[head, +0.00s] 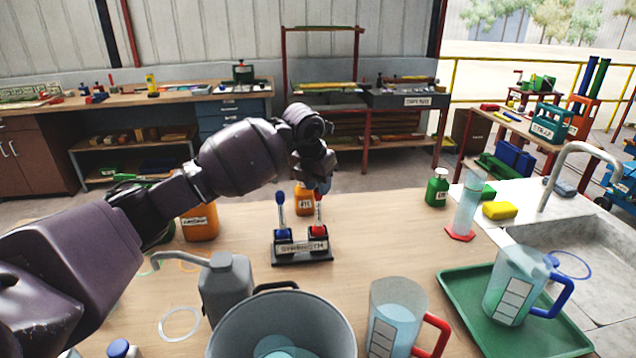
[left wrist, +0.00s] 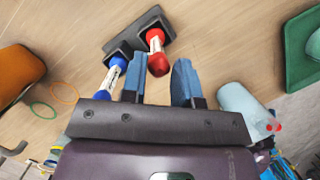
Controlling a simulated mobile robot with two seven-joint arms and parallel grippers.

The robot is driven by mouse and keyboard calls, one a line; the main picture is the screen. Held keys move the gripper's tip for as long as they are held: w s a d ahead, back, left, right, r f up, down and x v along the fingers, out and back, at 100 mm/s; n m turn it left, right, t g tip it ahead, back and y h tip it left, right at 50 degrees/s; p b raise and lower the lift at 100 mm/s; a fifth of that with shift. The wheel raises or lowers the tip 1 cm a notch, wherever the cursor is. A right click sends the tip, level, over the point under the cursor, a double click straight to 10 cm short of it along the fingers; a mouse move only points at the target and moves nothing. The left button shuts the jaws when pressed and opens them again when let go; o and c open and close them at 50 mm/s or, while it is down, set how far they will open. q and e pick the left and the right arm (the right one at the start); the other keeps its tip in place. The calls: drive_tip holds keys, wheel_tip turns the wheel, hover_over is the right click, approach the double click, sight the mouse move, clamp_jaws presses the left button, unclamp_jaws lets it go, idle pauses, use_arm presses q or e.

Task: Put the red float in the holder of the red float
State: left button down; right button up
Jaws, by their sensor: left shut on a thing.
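The holder (head: 302,258) is a dark two-place stand with a white label, in the middle of the table; it also shows in the left wrist view (left wrist: 150,22). The red float (head: 319,214) stands roughly upright at the holder's right, red place; its red bulb (left wrist: 158,65) lies between my left fingers. Its lower end meets the red place, but how deeply it sits is unclear. My left gripper (head: 320,187) is shut on the float's upper part, above the holder. The blue float (head: 281,212) stands in the left, blue place. My right gripper is not in view.
Orange bottles (head: 200,222) stand behind and left of the holder. A grey can (head: 226,290), a large pot (head: 282,325) and a jug (head: 394,318) stand in front. A green tray (head: 462,318) and a sink are right. The table right of the holder is clear.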

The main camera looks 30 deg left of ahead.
use_arm(q)
drive_tip(key=c, duration=0.9)
unclamp_jaws()
drive_tip(key=shift+o, duration=0.2)
drive_tip(key=v, duration=1.2)
